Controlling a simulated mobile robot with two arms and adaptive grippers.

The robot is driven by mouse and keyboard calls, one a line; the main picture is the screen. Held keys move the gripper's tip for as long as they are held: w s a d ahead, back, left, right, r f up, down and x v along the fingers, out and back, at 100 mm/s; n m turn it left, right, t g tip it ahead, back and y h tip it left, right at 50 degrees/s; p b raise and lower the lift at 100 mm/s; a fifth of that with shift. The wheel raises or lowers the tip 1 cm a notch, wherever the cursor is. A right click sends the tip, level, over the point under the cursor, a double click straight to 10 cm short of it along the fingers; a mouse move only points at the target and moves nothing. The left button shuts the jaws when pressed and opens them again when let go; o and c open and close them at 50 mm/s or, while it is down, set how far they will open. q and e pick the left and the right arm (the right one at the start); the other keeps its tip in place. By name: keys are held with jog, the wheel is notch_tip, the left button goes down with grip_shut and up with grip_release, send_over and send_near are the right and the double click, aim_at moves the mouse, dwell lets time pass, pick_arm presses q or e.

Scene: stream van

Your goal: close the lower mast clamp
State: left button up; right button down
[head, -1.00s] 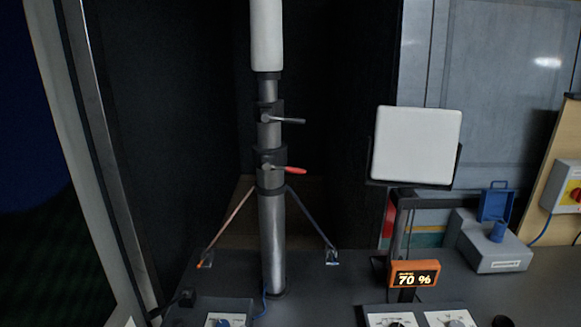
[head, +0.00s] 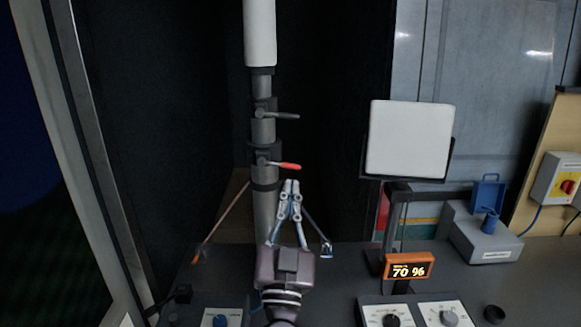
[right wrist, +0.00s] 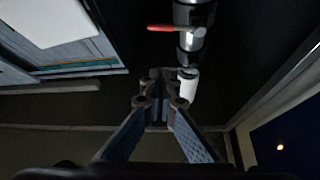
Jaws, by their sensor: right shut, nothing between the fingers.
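The mast (head: 264,205) stands upright on the dark counter. The lower mast clamp (head: 264,158) is a dark collar on it, with a red-handled lever (head: 285,166) sticking out to the right. In the right wrist view the red lever (right wrist: 160,28) lies beyond the fingers, near the top. My right gripper (head: 291,183) is shut and empty, just below the red lever and in front of the mast; its fingers also show in the right wrist view (right wrist: 160,78). I see a gap between fingertips and lever in the wrist view. My left gripper is not in view.
A second clamp (head: 262,112) with a grey lever sits higher on the mast. Two stays slope from the mast to the counter. A white panel (head: 410,138) on a stand and an orange display (head: 408,266) reading 70 % are at the right. Control boxes line the front.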

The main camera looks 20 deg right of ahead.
dwell(0.3)
notch_tip(320, 180, up, 5)
jog(key=p, duration=0.3)
send_over(292, 168)
jog(key=s, duration=0.3)
jog(key=shift+w+a+f+b, duration=0.1)
jog(key=shift+w+f+b, duration=0.15)
jog(key=shift+f, duration=0.4)
jog(key=shift+w+a+f+b, duration=0.15)
jog(key=shift+f+b, duration=0.05)
jog(key=shift+f, duration=0.45)
jog(key=shift+w+a+f+b, duration=0.1)
jog(key=shift+w+f+b, duration=0.15)
jog(key=shift+f, duration=0.4)
jog(key=shift+d, duration=0.1)
